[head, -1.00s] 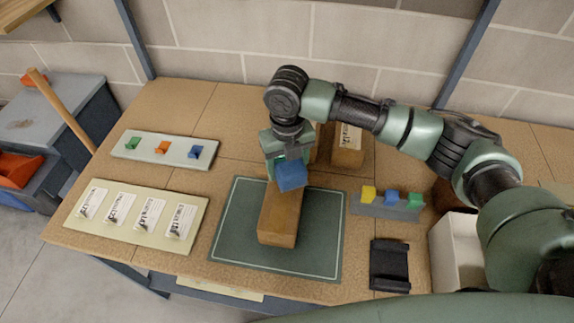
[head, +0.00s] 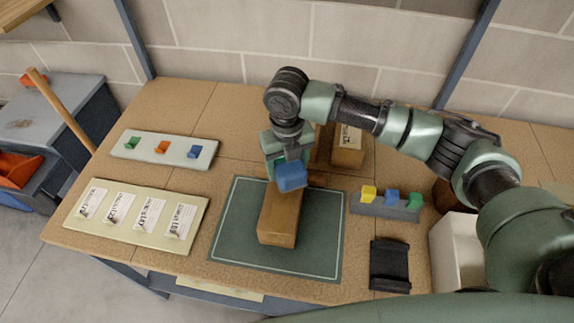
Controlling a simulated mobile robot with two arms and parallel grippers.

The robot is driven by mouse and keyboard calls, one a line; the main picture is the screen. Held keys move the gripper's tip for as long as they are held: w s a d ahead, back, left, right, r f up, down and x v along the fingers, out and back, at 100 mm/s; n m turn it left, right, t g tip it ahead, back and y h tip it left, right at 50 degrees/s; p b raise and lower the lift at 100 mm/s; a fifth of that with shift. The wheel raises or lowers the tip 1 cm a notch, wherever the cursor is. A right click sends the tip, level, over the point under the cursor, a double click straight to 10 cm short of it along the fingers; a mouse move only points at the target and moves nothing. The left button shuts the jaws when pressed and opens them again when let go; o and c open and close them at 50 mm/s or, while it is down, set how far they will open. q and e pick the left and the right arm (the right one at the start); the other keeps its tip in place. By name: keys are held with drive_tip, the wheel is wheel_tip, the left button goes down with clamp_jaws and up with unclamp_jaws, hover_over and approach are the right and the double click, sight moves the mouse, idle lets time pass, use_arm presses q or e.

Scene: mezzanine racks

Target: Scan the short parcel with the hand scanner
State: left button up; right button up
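A brown box-shaped parcel (head: 279,221) lies on the dark green mat (head: 322,235). My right gripper (head: 287,163) is above the far end of this parcel. It is shut on a blue blocky tool (head: 292,177), which looks like the hand scanner. The tool covers the far part of the parcel, and I cannot tell whether they touch. Another brown parcel (head: 347,152) with a white label stands at the back, partly hidden by my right arm. I cannot tell which parcel is the short one. My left gripper is not in view.
A board with several labels (head: 137,215) lies at the left, below a pale strip (head: 165,151) with coloured clips. A grey holder (head: 385,210) with coloured pieces, a black cradle (head: 389,265) and a white bin (head: 457,252) are at the right.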

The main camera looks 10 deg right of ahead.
drive_tip(key=shift+f, duration=0.55)
drive_tip(key=shift+r, duration=0.1)
idle(0.3)
wheel_tip(320, 180, up, 7)
drive_tip(key=p, duration=0.7)
idle(0.6)
